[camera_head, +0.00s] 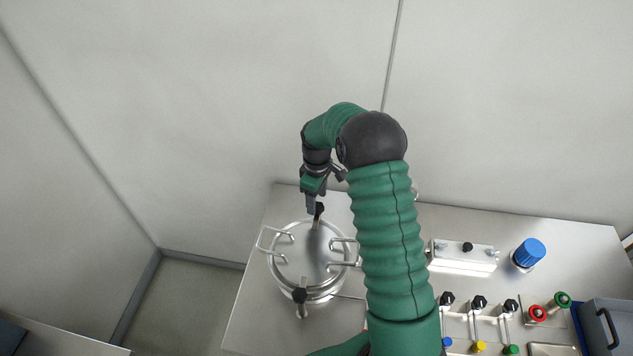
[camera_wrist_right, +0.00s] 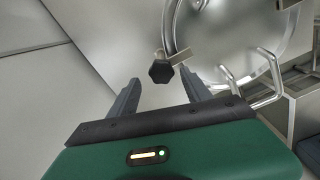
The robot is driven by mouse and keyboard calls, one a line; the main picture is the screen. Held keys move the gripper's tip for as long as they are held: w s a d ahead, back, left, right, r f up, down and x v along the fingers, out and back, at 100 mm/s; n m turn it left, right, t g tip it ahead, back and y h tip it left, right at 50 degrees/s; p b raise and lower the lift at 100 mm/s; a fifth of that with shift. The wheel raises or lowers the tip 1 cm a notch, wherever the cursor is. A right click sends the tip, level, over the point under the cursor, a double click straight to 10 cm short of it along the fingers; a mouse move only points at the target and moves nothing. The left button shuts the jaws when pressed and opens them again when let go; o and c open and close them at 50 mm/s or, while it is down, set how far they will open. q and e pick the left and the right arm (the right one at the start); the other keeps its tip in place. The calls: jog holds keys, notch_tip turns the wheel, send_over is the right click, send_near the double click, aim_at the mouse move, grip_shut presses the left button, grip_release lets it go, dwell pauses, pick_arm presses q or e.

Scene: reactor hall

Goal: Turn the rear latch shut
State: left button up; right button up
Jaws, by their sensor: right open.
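A round metal vessel lid (camera_head: 298,255) sits on the steel table, with wire handles on its sides. The rear latch (camera_head: 319,210) has a black knob at the lid's far edge. In the right wrist view the rear latch's black hexagonal knob (camera_wrist_right: 161,72) lies just beyond and between the fingertips, with its metal arm reaching onto the lid rim. My right gripper (camera_head: 312,207) is open beside this knob, and its two fingers (camera_wrist_right: 160,90) stand apart with nothing between them. My left gripper is not in view.
Right of my arm are a white block (camera_head: 463,257) with a black knob, a blue cap (camera_head: 530,251), several black-knobbed levers, red (camera_head: 537,313) and green (camera_head: 562,299) knobs, and a grey-blue bin (camera_head: 609,325). The wall stands close behind the table. The table left of the lid is clear.

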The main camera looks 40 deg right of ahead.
aim_at(317, 205)
notch_tip(317, 205, up, 15)
jog(key=b, duration=0.2)
jog(key=shift+b, duration=0.35)
